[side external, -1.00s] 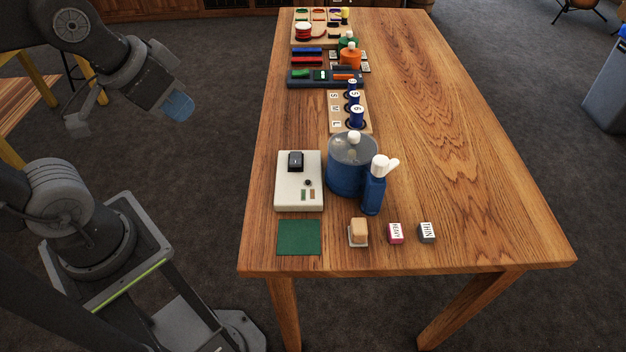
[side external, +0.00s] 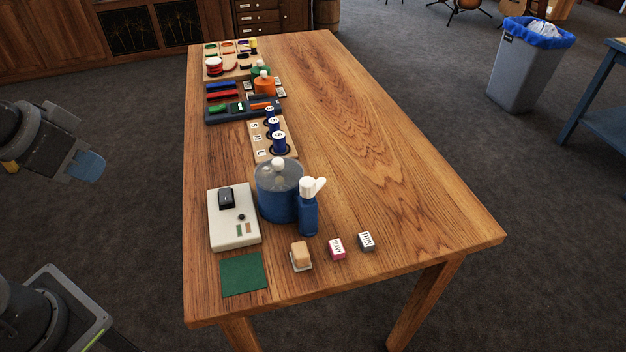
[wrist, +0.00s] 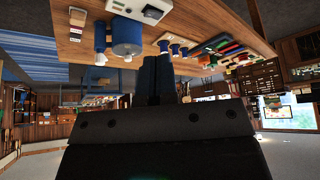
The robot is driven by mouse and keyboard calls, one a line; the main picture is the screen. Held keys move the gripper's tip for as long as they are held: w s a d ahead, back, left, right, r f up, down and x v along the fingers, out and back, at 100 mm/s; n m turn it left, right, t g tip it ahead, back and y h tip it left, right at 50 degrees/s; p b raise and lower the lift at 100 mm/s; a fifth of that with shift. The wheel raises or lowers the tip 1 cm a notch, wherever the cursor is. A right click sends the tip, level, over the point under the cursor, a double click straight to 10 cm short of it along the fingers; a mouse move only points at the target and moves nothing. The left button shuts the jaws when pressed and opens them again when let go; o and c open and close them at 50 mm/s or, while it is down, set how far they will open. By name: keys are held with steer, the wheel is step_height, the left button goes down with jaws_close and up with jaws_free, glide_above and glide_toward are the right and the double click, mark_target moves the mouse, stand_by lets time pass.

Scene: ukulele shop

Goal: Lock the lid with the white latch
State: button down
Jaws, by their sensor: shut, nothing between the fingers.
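A blue round pot (side external: 279,200) with a clear, greyish lid (side external: 268,177) and a white knob (side external: 278,163) stands on the table. A blue bottle (side external: 308,216) with a white, lever-like top (side external: 311,187) stands against or just beside it. I cannot tell which white part is the latch, or whether the lid is locked. The wrist view shows the pot (wrist: 126,36) and bottle (wrist: 100,36) upside down. My gripper (side external: 88,166) is shut and empty, off the table's left side, well away from the pot. Its dark fingers also show in the wrist view (wrist: 159,78).
A white box (side external: 233,228) with a black switch lies left of the pot. A green mat (side external: 243,273), a tan block (side external: 301,253) and two small labelled blocks (side external: 337,248) lie in front. A spool board (side external: 262,145) stands behind. The table's right half (side external: 390,170) is clear.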

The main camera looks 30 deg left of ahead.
steer(key=c, duration=1.8)
jaws_free()
steer(key=shift+c, duration=0.2)
steer(key=shift+o, duration=0.7)
steer(key=shift+r, duration=0.1)
steer(key=o, duration=0.6)
steer(key=w+d+r+m+g, duration=0.1)
steer(key=w+d+r+m, duration=0.2)
steer(key=w+m, duration=0.4)
steer(key=shift+w+d+r+m+g+h, duration=0.35)
steer(key=shift+r+m, duration=0.25)
steer(key=shift+r, duration=0.25)
steer(key=shift+o, duration=1.4)
steer(key=w+d+r+m+g, duration=0.1)
steer(key=w+d+m, duration=0.2)
steer(key=w+m, duration=0.1)
steer(key=shift+w+d+m, duration=0.35)
steer(key=shift+w+m, duration=0.05)
steer(key=shift+m, duration=0.3)
steer(key=m+g, duration=0.3)
steer(key=m, duration=1.2)
glide_above(308, 181)
step_height(308, 181, down, 6)
steer(key=shift+y, duration=0.45)
step_height(308, 181, down, 13)
steer(key=shift+r, duration=0.2)
steer(key=shift+c, duration=0.3)
steer(key=c, duration=0.9)
